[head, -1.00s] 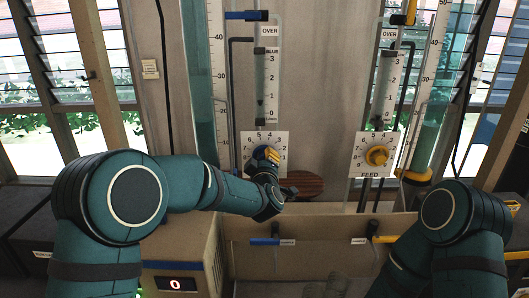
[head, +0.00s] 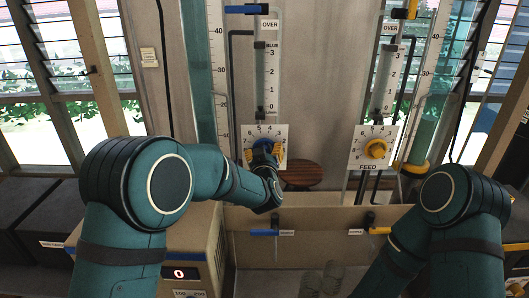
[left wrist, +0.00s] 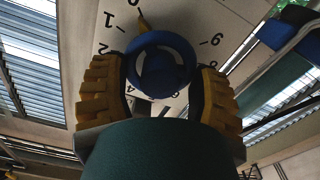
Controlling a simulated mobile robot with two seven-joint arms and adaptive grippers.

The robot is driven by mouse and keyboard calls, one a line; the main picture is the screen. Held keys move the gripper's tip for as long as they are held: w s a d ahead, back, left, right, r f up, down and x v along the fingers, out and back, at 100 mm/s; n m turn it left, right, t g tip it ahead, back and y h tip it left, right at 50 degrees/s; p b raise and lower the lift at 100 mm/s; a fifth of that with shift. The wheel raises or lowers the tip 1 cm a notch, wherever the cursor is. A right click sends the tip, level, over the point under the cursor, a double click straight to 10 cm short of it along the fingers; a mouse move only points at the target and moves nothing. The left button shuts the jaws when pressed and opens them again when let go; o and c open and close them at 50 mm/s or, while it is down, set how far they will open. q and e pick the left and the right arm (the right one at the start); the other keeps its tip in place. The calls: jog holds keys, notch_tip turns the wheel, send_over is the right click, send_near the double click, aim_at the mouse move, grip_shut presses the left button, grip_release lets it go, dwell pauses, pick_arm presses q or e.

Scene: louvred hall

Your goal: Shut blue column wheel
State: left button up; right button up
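The blue wheel (left wrist: 160,65) sits in front of a white numbered dial, which shows upside down in the left wrist view. A yellow pointer sticks out from the wheel near the 0 and 1 marks. My left gripper (left wrist: 160,92) has its yellow ribbed fingers on opposite sides of the wheel, seemingly closed against its rim. In the head view my left gripper (head: 265,155) covers most of the wheel at the white dial plate (head: 250,134) under the BLUE gauge (head: 266,75). My right arm reaches down at the right; its gripper is out of view.
A yellow wheel (head: 375,149) on the FEED dial (head: 362,160) stands to the right. A brown round disc (head: 302,175) lies right of my left gripper. A beige trough (head: 320,222) with blue and yellow handled taps runs below. A box with a red 0 display (head: 186,273) stands lower left.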

pick_arm(q)
jog(key=shift+s, duration=0.1)
jog(key=s+b, duration=0.2)
jog(key=s, duration=0.5)
jog(key=shift+d+f, duration=0.1)
jog(key=s, duration=1.2)
dwell(1.0)
